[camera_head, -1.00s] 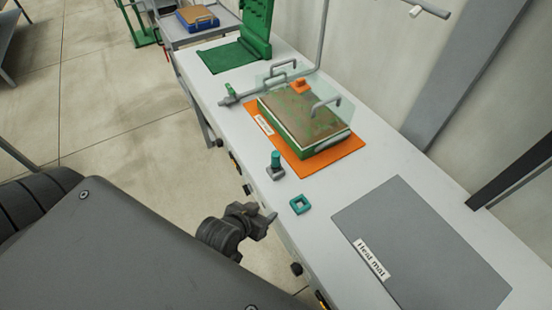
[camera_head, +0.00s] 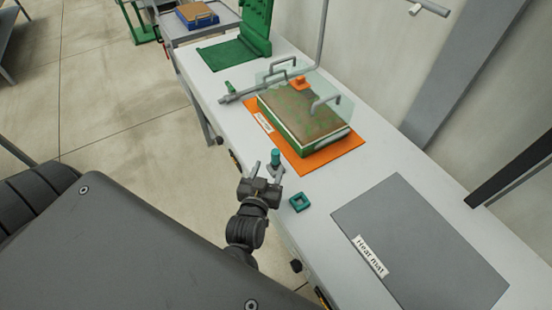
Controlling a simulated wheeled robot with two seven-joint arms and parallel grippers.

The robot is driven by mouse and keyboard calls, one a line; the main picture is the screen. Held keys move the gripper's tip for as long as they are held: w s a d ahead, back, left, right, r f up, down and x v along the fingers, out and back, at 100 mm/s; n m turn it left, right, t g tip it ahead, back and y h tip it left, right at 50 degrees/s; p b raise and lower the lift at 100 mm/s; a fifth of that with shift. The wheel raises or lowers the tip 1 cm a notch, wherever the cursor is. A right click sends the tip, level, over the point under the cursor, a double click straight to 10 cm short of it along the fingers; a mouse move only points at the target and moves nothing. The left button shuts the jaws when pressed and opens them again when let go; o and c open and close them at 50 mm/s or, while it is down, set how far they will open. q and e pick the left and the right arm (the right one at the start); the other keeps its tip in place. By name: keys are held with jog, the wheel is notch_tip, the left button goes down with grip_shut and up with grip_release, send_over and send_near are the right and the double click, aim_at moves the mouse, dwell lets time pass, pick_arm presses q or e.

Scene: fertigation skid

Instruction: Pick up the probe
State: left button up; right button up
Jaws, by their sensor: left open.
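The probe (camera_head: 275,157) looks like a small upright teal cylinder with a grey base, near the front edge of the white bench. My left gripper (camera_head: 265,171) is open, with its fingers pointing toward the probe from the near side. One finger shows left of the probe, and the other overlaps its base. The gripper hides part of the base, and I cannot tell whether it touches the probe. My right gripper is not in view.
A teal square ring (camera_head: 299,203) lies on the bench to the right of the gripper. A grey heat mat (camera_head: 420,240) lies farther right. A green tray (camera_head: 300,150) under a clear cover sits on an orange mat (camera_head: 345,158) behind the probe.

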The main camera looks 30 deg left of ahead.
aim_at(275, 157)
pick_arm(q)
jog(key=shift+x, duration=1.25)
jog(key=shift+w, duration=0.2)
jog(key=p+x, duration=0.2)
jog(key=x, duration=0.2)
jog(key=shift+w+d+f, duration=0.1)
jog(key=shift+w+f, duration=0.15)
jog(key=shift+w, duration=0.15)
jog(key=shift+c, duration=0.8)
jog(key=c, duration=0.9)
